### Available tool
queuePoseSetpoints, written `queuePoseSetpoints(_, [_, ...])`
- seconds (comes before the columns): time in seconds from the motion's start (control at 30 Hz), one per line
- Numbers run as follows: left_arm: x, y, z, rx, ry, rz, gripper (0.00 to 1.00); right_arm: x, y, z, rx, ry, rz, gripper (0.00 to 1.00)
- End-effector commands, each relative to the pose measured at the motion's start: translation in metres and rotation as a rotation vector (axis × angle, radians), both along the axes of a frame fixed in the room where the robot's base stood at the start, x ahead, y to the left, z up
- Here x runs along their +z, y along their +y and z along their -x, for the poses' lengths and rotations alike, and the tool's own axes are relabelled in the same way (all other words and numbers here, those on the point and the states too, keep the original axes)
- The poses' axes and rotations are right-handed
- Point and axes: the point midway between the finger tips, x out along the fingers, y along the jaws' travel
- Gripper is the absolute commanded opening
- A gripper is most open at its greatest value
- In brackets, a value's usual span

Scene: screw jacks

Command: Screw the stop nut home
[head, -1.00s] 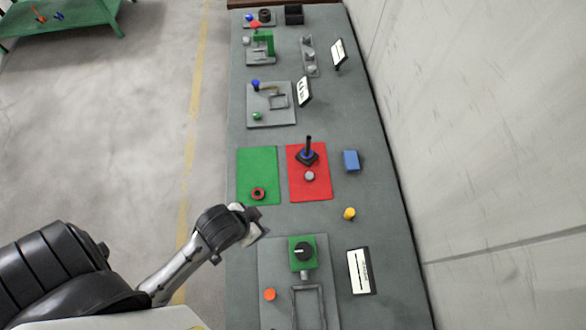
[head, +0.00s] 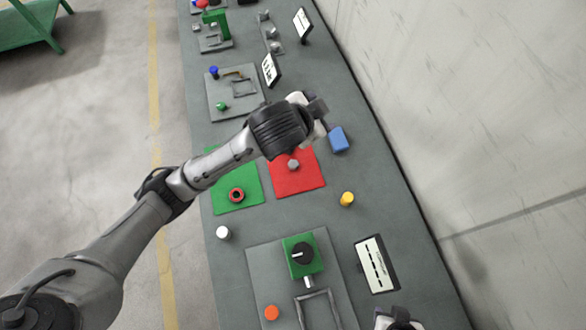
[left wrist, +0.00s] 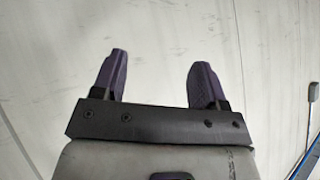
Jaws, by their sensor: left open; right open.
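The screw jack, a dark post on a square base on the red mat (head: 310,181) a second ago, is hidden behind my left wrist. A grey round piece (head: 293,165) shows on the red mat. A red ring with a dark centre (head: 237,195), perhaps the stop nut, lies on the green mat (head: 246,177). My right gripper (head: 399,321) shows only partly at the bottom edge, open.
A grey plate with a green box and black knob (head: 302,254) lies nearer. A yellow knob (head: 347,199), a white knob (head: 222,232) and a tilted sign (head: 376,264) stand around it. More fixtures stand farther off. The wall runs along the right side.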

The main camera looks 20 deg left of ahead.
Motion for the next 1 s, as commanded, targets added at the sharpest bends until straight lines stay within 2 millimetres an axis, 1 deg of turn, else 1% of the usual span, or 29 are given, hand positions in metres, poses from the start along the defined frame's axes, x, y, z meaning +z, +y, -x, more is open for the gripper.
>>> queuePoseSetpoints(0.03, [-0.013,-0.002,-0.012,-0.004,0.013,-0.027,0.67,-0.016,0.000,0.000,-0.001,-0.001,0.000,0.45])
queuePoseSetpoints(0.07, [-0.018,-0.004,-0.017,-0.004,0.030,-0.038,0.67,-0.020,0.000,-0.001,-0.001,-0.001,-0.001,0.45])
queuePoseSetpoints(0.17, [-0.044,-0.005,-0.035,0.022,0.115,-0.065,0.67,-0.035,0.001,-0.001,-0.001,-0.002,-0.003,0.45])
queuePoseSetpoints(0.23, [-0.069,0.003,-0.048,0.082,0.208,-0.070,0.67,-0.045,0.001,-0.001,-0.003,-0.002,-0.005,0.45])
queuePoseSetpoints(0.27, [-0.083,0.008,-0.053,0.123,0.259,-0.066,0.67,-0.050,0.002,-0.001,-0.003,-0.002,-0.005,0.45])
queuePoseSetpoints(0.3, [-0.102,0.018,-0.058,0.195,0.334,-0.050,0.67,-0.054,0.002,-0.001,-0.003,-0.003,-0.006,0.45])
queuePoseSetpoints(0.33, [-0.114,0.024,-0.061,0.254,0.389,-0.032,0.67,-0.056,0.002,-0.001,-0.004,-0.002,-0.007,0.45])
queuePoseSetpoints(0.4, [-0.139,0.039,-0.062,0.399,0.503,0.023,0.67,-0.059,0.002,-0.001,-0.005,-0.002,-0.008,0.45])
queuePoseSetpoints(0.5, [-0.166,0.055,-0.060,0.611,0.633,0.111,0.67,-0.060,0.003,-0.002,-0.006,-0.002,-0.011,0.45])
queuePoseSetpoints(0.6, [-0.186,0.066,-0.054,0.816,0.728,0.198,0.67,-0.060,0.004,-0.002,-0.008,-0.003,-0.013,0.45])
queuePoseSetpoints(0.7, [-0.197,0.071,-0.049,0.995,0.791,0.280,0.67,-0.060,0.004,-0.002,-0.008,-0.004,-0.014,0.45])
queuePoseSetpoints(0.8, [-0.204,0.073,-0.045,1.142,0.827,0.349,0.67,-0.060,0.004,-0.002,-0.007,-0.004,-0.014,0.45])
queuePoseSetpoints(1.0, [-0.208,0.072,-0.041,1.336,0.850,0.447,0.67,-0.060,0.004,-0.002,-0.007,-0.004,-0.012,0.45])
